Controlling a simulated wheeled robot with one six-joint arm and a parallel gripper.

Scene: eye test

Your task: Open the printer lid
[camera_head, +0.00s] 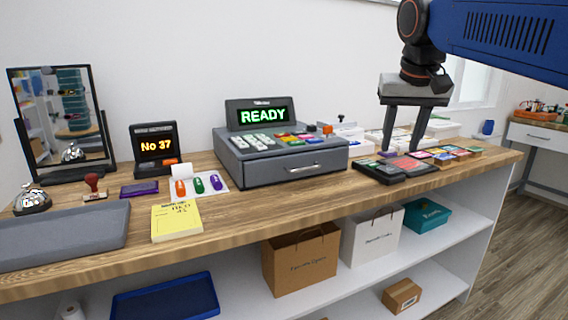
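I cannot clearly make out a printer or its lid. A white item (349,130) with a small dark knob on top stands behind the right side of the cash register and is partly hidden; I cannot tell whether it is the printer. A small dark unit (154,144) showing "No 37" stands left of the register. My gripper (401,150) hangs at the right, pointing down, its two fingers apart with nothing visible between them. It is above or behind a dark tray (370,173) with colored items; the exact depth is unclear.
The grey cash register (280,165) reads "READY" and stands mid-counter. A mirror (62,120), a bell (32,199), a stamp (94,185), a yellow notepad (176,221) and a grey tray (65,236) are at left.

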